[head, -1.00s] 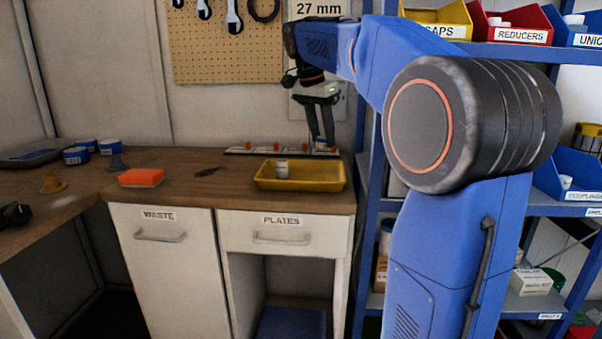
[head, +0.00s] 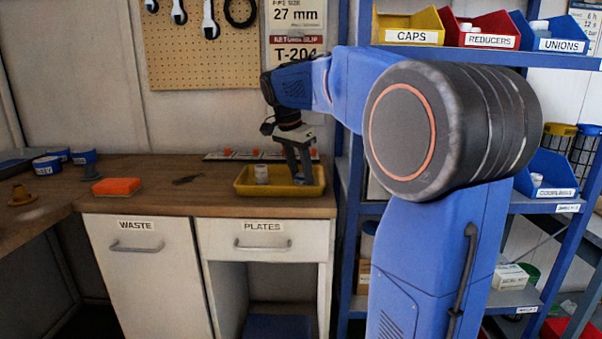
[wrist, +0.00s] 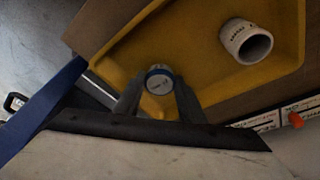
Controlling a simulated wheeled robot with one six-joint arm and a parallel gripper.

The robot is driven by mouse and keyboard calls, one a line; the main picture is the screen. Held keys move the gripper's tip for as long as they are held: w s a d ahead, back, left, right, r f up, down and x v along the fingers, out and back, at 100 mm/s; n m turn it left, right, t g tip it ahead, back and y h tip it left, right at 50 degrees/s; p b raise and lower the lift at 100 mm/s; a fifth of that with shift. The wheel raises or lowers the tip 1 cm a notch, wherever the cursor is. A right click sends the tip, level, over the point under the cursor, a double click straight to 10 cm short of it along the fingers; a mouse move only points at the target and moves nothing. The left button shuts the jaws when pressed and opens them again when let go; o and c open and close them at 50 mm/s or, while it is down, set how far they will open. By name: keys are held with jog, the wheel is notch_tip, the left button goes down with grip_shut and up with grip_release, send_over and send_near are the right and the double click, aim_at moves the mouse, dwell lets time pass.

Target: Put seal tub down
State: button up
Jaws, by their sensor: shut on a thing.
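The seal tub (wrist: 158,82) is small and round, with a pale top and a blue rim. It sits between the fingertips of my gripper (wrist: 158,92) in the wrist view, and my gripper is shut on it. In the head view my gripper (head: 299,178) points down over the right half of the yellow tray (head: 250,189). The tray (wrist: 205,82) lies beneath the tub in the wrist view. I cannot tell whether the tub touches the tray floor. In the head view the fingers mostly hide the tub.
A white pipe fitting (head: 262,174) stands in the tray's left part; it also shows in the wrist view (wrist: 242,42). A strip with orange parts (head: 228,154) lies behind the tray. An orange block (head: 117,187) is to the left. The blue shelf rack (head: 343,190) stands close right.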

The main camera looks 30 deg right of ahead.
jog(key=shift+f, duration=0.15)
jog(key=o, duration=1)
jog(key=v, duration=1.2)
jog(key=shift+s+a, duration=0.1)
jog(key=s+a+f+n+t+y, duration=0.1)
jog(key=s+a+f+n, duration=0.3)
jog(key=s+f, duration=0.5)
jog(key=s+a+f+n+t+y, duration=0.1)
jog(key=s+a+f+n, duration=0.3)
jog(key=s+f, duration=0.6)
jog(key=s+a+f+n+t+y, duration=0.1)
jog(key=s+a+f+n, duration=0.4)
jog(key=s+f, duration=0.5)
jog(key=shift+f+n+t, duration=0.15)
jog(key=shift+n+t, duration=0.15)
jog(key=shift+n, duration=0.4)
jog(key=shift+f+n+t, duration=0.2)
jog(key=shift+n+t, duration=0.1)
jog(key=shift+n, duration=0.4)
